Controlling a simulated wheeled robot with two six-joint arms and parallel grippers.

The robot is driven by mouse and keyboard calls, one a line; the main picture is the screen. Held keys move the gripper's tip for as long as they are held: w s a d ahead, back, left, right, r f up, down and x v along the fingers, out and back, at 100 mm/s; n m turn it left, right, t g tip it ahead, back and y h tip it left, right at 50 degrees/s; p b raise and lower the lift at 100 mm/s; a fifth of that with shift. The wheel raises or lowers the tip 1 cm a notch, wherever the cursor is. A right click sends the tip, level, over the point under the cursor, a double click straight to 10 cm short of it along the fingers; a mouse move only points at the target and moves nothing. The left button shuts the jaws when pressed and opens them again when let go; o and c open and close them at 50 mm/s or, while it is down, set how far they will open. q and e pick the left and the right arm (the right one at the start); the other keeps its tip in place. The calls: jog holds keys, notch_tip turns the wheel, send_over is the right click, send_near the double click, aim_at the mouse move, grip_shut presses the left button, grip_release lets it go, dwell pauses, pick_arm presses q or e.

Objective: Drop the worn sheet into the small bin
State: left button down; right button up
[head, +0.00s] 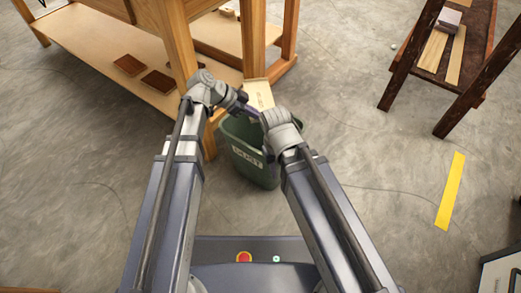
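The small bin (257,169) is dark green, with a pale label on its front, and stands on the floor by the workbench leg. A pale, roughly rectangular sheet (258,92) with faint marks shows just above and behind the bin's rim; it looks like the worn sheet. My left gripper (246,106) reaches over the bin from the left, close to the sheet's lower edge. The fingers are too small and covered to show whether either one grips the sheet.
A wooden workbench (95,52) with a lower shelf stands behind and left, with dark brown panels (130,65) on the shelf. A dark wooden stand (478,42) with pale strips is at upper right. A yellow floor strip (450,191) lies right; the floor around it is mostly clear.

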pick_arm(q)
notch_tip(320, 180, down, 6)
jog(key=b, duration=0.5)
jog(key=shift+b, duration=0.35)
jog(key=shift+r, duration=0.1)
jog(key=c, duration=1)
grip_release()
jog(key=shift+p+v, duration=2.8)
jog(key=shift+v, duration=1.1)
